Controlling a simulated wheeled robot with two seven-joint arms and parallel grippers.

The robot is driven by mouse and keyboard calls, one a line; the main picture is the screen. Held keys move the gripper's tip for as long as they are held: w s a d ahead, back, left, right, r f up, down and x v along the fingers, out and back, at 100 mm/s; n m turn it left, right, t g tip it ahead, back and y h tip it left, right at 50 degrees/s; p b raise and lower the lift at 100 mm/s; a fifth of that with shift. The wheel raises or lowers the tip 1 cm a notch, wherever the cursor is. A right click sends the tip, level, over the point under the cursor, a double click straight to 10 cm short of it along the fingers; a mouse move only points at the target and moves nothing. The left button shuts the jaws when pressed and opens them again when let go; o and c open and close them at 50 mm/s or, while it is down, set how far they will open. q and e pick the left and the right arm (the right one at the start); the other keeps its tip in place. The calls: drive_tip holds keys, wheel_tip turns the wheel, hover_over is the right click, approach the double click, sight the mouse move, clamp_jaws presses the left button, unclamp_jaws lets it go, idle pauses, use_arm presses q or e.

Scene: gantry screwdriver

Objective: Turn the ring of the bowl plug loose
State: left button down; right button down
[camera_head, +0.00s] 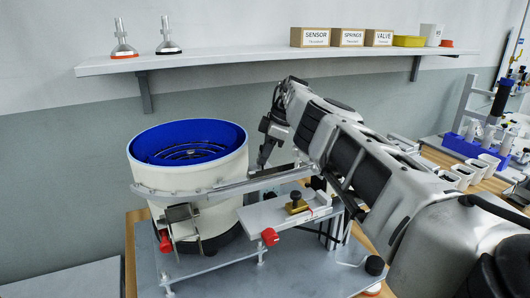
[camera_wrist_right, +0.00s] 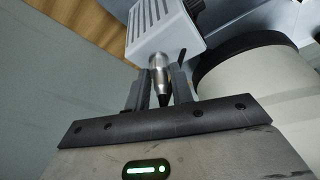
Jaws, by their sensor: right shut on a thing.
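The bowl plug (camera_wrist_right: 158,78) shows in the right wrist view as a silver metal ring with a black tapered cable end. It sits against the face of a white slotted box (camera_wrist_right: 178,35). My right gripper (camera_wrist_right: 157,82) has one finger on each side of the ring and is shut on it. In the head view my right gripper (camera_head: 264,158) reaches down behind the feeder track, beside the bowl feeder (camera_head: 190,210); the plug is hidden there. My left gripper is not in view.
The white feeder bowl with its blue inside (camera_head: 228,136) stands close left of my right gripper. A metal track (camera_head: 240,187) and a plate with a brass knob (camera_head: 295,203) lie in front. A wall shelf (camera_head: 230,59) runs above.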

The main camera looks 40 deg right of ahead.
idle(0.4)
drive_tip(key=c, duration=1.2)
unclamp_jaws()
drive_tip(key=p+v, duration=0.2)
drive_tip(key=v, duration=1)
drive_tip(key=shift+a+r, duration=0.1)
